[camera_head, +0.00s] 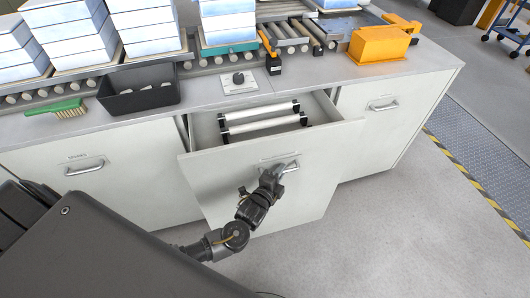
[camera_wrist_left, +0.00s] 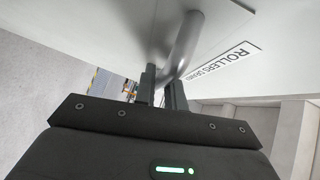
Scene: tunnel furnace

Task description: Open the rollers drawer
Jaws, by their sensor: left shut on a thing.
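The rollers drawer (camera_head: 340,135) is the middle drawer of the light grey counter, and it stands pulled out. Several rollers with black ends lie inside, among them a white roller (camera_head: 262,112). My left gripper (camera_head: 279,170) is at the drawer's front, at the metal handle. In the left wrist view my left gripper's fingers (camera_wrist_left: 162,92) are shut on the curved handle (camera_wrist_left: 186,48), beside a label (camera_wrist_left: 222,62) reading "ROLLERS DRAWER". The fingers partly hide the handle in the head view. My right gripper is not in view.
The counter top holds stacks of white-blue blocks (camera_head: 70,35), a black bin (camera_head: 140,88), a green brush (camera_head: 62,108) and an orange box (camera_head: 378,46). Closed fronts with handles flank the drawer. Floor (camera_head: 420,220) is clear at the right.

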